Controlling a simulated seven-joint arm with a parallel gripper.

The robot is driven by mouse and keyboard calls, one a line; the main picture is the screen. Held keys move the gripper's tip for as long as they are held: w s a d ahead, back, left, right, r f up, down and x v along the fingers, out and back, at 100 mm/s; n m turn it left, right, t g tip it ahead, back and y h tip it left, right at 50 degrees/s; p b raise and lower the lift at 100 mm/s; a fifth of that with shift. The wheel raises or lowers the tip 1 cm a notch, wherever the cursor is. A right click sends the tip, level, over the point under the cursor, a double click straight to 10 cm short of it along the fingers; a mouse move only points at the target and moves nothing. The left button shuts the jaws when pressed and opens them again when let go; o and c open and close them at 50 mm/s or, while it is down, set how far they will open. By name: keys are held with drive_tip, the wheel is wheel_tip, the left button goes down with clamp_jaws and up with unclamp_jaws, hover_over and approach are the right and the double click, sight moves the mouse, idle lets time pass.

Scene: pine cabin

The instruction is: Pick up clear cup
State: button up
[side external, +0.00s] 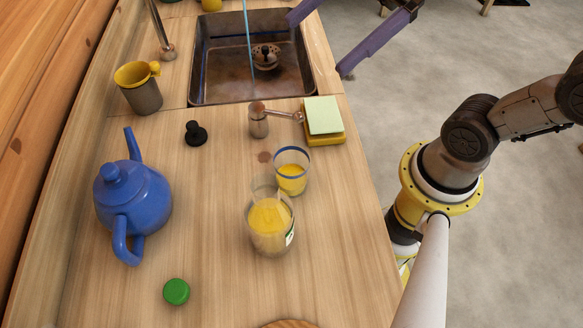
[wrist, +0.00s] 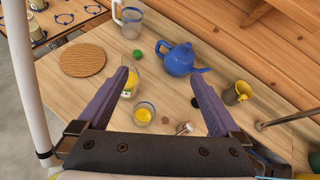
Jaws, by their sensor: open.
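A clear cup (side external: 291,181) with a blue rim and yellow liquid stands upright on the wooden counter. It also shows in the wrist view (wrist: 144,113), low between my fingers. A taller clear vessel (side external: 269,227) with yellow liquid stands next to it, nearer the side camera; in the wrist view (wrist: 133,82) the left finger partly covers it. My gripper (side external: 316,44) has two purple fingers, spread wide and empty, near the sink at the top of the side view. In the wrist view my gripper (wrist: 160,76) is above the counter, apart from the cup.
A blue teapot (side external: 133,197), green lid (side external: 176,291), black knob (side external: 195,133), grey-yellow mug (side external: 141,95), metal grinder-like piece (side external: 258,121) and sponge stack (side external: 323,118) surround the cups. The sink (side external: 226,81) lies behind. A clear jug (wrist: 130,20) and round wooden board (wrist: 82,60) show in the wrist view.

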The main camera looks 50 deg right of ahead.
drive_tip(key=m, duration=0.2)
drive_tip(key=y, duration=0.1)
approach(292, 171)
drive_tip(key=shift+t, duration=0.3)
drive_tip(key=w+f, duration=0.1)
drive_tip(key=f, duration=0.1)
drive_tip(key=w+a+f, duration=0.1)
drive_tip(key=f, duration=0.1)
drive_tip(key=w+a+f, duration=0.1)
drive_tip(key=f, duration=0.1)
drive_tip(key=shift+w+a, duration=0.2)
drive_tip(key=shift+x, duration=3.8)
drive_tip(key=c, duration=1.2)
drive_tip(key=shift+c, duration=0.2)
drive_tip(key=shift+r, duration=0.2)
